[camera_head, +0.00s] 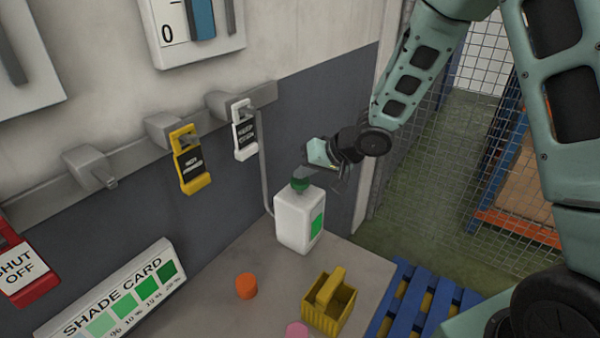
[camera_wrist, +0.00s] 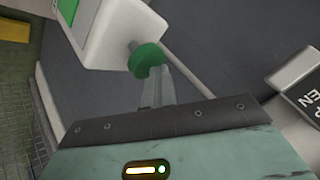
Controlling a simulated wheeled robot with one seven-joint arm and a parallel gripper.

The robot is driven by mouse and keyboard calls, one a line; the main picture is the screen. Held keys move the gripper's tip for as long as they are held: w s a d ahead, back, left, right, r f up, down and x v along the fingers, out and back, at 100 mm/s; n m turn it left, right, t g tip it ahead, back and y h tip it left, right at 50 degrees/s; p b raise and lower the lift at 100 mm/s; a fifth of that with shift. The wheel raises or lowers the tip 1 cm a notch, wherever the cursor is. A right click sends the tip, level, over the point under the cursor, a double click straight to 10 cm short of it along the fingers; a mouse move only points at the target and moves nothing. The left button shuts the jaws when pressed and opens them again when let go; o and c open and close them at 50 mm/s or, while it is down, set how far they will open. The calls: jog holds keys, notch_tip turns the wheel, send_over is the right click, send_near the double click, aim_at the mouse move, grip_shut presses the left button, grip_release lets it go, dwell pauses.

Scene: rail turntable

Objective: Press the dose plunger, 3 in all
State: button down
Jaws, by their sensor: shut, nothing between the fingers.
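The dose plunger is a green knob (camera_head: 300,184) on top of a white bottle (camera_head: 292,222) with a green patch, standing upright on the grey bench by the wall. My gripper (camera_head: 309,172) is shut and empty, just above and to the right of the plunger. In the wrist view the green plunger (camera_wrist: 147,60) sits on a short stem out of the white bottle (camera_wrist: 110,32). The shut fingers (camera_wrist: 158,84) reach up to the plunger's edge there. I cannot tell whether they touch it.
A grey rail holds a yellow tag (camera_head: 190,160) and a white tag (camera_head: 244,130). The bench holds a shade card (camera_head: 112,295), an orange cylinder (camera_head: 246,286), a yellow basket (camera_head: 330,306) and a pink piece (camera_head: 297,330). A blue pallet (camera_head: 425,300) lies beyond the bench's right edge.

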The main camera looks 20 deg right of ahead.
aim_at(304, 181)
jog(key=shift+r+p, duration=1.65)
jog(key=shift+p, duration=0.35)
notch_tip(304, 181, up, 5)
jog(key=p, duration=0.5)
jog(key=shift+p, duration=0.3)
jog(key=shift+d, duration=0.1)
dwell(1.2)
